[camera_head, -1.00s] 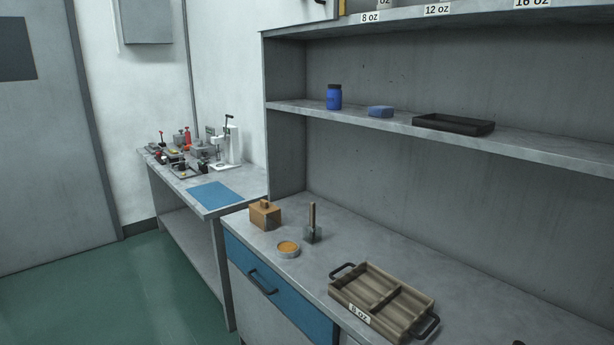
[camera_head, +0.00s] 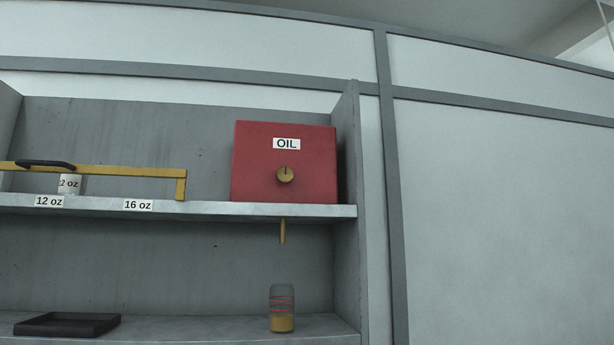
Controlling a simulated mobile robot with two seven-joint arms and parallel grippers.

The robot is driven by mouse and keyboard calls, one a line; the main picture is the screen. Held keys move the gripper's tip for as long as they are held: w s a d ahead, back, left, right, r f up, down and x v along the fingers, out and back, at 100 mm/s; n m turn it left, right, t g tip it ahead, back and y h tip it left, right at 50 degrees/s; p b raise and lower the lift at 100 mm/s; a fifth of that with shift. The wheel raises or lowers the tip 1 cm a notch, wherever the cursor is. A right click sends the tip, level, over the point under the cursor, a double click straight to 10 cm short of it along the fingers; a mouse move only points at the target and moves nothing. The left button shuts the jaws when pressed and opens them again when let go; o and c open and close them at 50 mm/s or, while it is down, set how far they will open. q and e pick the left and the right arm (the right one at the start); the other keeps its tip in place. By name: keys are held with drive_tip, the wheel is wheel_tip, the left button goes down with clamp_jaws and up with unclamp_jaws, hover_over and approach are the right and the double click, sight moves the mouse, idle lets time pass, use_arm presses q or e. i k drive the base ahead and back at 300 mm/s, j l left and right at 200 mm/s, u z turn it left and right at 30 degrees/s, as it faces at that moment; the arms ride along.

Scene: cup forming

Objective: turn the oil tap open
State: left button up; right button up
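A red box (camera_head: 255,162) labelled OIL stands at the right end of the upper shelf. A round brass tap knob (camera_head: 285,174) sits on its front face, with a dark mark that looks upright. A thin yellowish spout or stream (camera_head: 282,231) hangs below the shelf under the box; I cannot tell which. A clear jar (camera_head: 282,308) with red lines stands below it on the lower shelf, with amber liquid in its bottom part. Neither of my grippers is in view.
A yellow bar frame (camera_head: 130,171) with a black handle stands on the upper shelf (camera_head: 230,210) at the left, by a 12 oz cup (camera_head: 69,184). A black tray (camera_head: 67,324) lies on the lower shelf. The shelf's right side panel (camera_head: 348,170) stands close beside the red box.

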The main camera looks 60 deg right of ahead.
sight(285, 175)
drive_tip(key=z, duration=1.55)
